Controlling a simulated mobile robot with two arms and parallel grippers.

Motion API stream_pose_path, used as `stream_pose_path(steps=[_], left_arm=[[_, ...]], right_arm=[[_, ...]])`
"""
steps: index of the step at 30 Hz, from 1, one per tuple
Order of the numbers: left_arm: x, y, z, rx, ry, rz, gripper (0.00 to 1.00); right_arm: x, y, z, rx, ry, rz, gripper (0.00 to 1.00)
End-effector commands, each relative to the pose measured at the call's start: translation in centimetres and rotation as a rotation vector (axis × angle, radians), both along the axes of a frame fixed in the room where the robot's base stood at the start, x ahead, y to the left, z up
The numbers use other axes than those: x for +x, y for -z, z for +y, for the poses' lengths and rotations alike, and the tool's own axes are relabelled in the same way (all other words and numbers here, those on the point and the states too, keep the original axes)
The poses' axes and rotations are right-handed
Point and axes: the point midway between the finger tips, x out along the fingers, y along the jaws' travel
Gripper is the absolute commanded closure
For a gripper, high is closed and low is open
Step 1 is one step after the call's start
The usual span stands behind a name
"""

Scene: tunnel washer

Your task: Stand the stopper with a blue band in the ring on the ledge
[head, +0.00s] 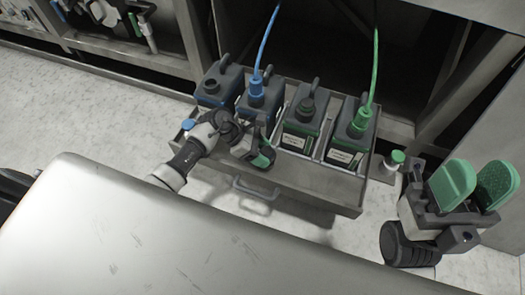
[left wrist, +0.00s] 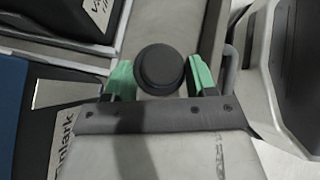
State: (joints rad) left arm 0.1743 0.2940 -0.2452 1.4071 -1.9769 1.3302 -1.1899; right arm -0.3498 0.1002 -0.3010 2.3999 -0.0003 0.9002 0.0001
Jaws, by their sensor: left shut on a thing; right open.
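My left gripper (head: 258,152) is over the front of the drawer, in front of the canisters. It is shut on a stopper; in the left wrist view the stopper shows as a dark round top (left wrist: 159,66) between the green fingertips. Its band is hidden there, so I cannot tell its colour. A small blue piece (head: 188,124) shows at the drawer's left edge, partly behind my left arm; I cannot tell whether it belongs to a ring. I cannot make out the ring on the ledge. My right gripper (head: 474,186) is open and empty at the right, apart from the drawer.
The open drawer (head: 310,190) holds several dark canisters, with blue marks at left and green at right. A blue hose (head: 267,40) and a green hose (head: 375,60) rise from two of them. A green-topped white piece (head: 396,160) is beside the drawer's right end. A handle (head: 255,190) sticks out in front.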

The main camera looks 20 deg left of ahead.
Motion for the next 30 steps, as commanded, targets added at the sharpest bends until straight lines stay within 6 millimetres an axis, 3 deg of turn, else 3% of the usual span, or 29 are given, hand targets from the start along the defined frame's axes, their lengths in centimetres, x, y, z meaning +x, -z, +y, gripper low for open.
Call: stream_pose_path(steps=[5, 30], left_arm=[[0.0, 1.2, 0.0, 0.0, -0.001, 0.001, 0.7], [0.0, 1.7, 0.0, 0.001, 0.001, 0.001, 0.7]], right_arm=[[0.0, 1.1, 0.0, 0.0, 0.0, 0.0, 0.59], [0.2, 1.2, 0.0, -0.003, 0.001, -0.012, 0.59]])
